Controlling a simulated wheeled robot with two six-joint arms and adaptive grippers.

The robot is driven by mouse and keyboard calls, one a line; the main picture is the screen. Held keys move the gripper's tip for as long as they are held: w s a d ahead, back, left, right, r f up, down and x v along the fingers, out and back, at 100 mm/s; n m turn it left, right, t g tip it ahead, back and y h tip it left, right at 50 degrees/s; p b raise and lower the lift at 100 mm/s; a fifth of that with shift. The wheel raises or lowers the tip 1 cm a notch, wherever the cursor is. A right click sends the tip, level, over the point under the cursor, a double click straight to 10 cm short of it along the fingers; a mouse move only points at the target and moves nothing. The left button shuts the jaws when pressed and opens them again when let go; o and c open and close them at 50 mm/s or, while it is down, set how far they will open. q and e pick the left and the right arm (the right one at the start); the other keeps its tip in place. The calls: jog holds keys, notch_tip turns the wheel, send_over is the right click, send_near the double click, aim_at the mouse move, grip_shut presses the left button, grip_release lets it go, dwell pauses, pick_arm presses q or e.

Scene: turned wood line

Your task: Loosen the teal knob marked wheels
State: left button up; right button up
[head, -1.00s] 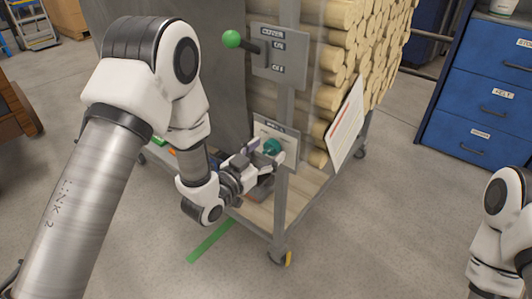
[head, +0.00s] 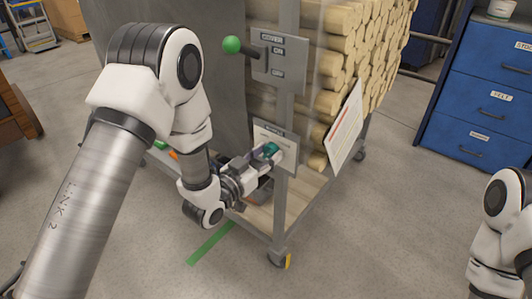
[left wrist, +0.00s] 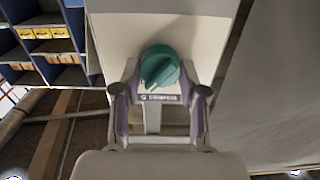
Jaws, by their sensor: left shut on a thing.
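The teal knob (head: 271,149) sits on a pale panel (head: 288,143) low on the post of the wood cart. In the left wrist view the knob (left wrist: 160,66) is round, with a pale mark near its lower edge. A small label (left wrist: 160,97) beside it is too blurred to read. My left gripper (head: 267,155) reaches the panel from the left and is shut on the knob, partly covering it in the head view. My right arm shows at the right edge, but its gripper is out of view.
Above the knob is a lever with a green ball (head: 231,45) on a plate with labels. Stacked round logs (head: 350,70) fill the cart, and a tilted white sheet (head: 343,128) hangs at its side. Blue drawers (head: 490,95) stand at the right.

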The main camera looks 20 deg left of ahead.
pick_arm(q)
jog(key=n+p, duration=0.2)
jog(key=n, duration=0.2)
jog(key=shift+r+p, duration=0.2)
jog(key=shift+p, duration=0.15)
jog(key=n+p, duration=0.2)
jog(key=n, duration=0.2)
jog(key=shift+a+n+p, duration=0.1)
jog(key=shift+n+p, duration=0.2)
jog(key=shift+p, duration=0.1)
jog(key=n+p, duration=0.3)
jog(key=n, duration=0.2)
jog(key=shift+f, duration=0.1)
jog(key=shift+f+n+p, duration=0.15)
jog(key=shift+n+p, duration=0.5)
jog(key=shift+n, duration=0.95)
jog(key=o, duration=1.1)
jog(key=shift+o, duration=0.2)
jog(key=shift+a, duration=0.1)
